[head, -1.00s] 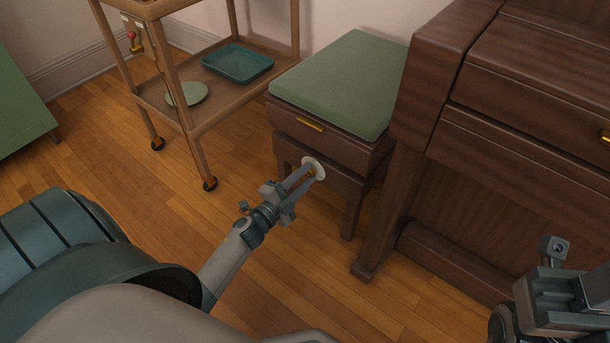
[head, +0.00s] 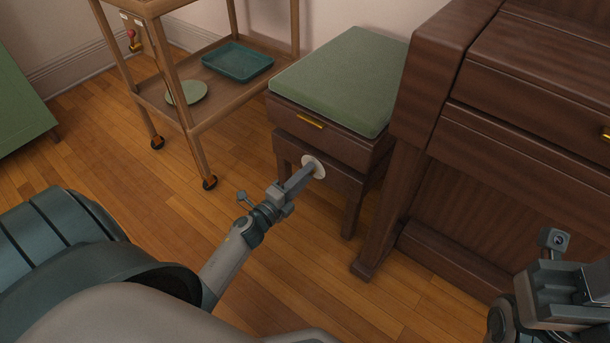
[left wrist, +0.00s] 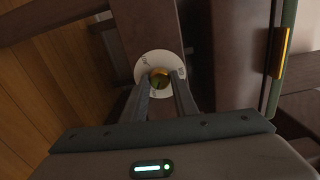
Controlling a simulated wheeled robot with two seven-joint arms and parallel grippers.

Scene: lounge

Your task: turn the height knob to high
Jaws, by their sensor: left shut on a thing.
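The height knob is a small brass knob (left wrist: 159,77) at the centre of a round pale dial plate (left wrist: 145,67) with small dark marks. The dial plate (head: 319,169) is on the front of the piano stool (head: 315,143), below its drawer. My left gripper (head: 309,170) reaches the dial, and its fingers hide the knob in the head view. In the left wrist view the left gripper (left wrist: 160,84) has one finger on each side of the knob, shut on it. The dial's lettering is too small to read. My right gripper (head: 560,292) is at the lower right, its fingers not clear.
The stool has a green cushion (head: 340,80) and a brass drawer handle (head: 310,120). A dark wooden piano (head: 480,150) stands close on the right. A wheeled wooden trolley (head: 222,110) with a teal tray (head: 238,62) stands behind left. The floor in front is clear.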

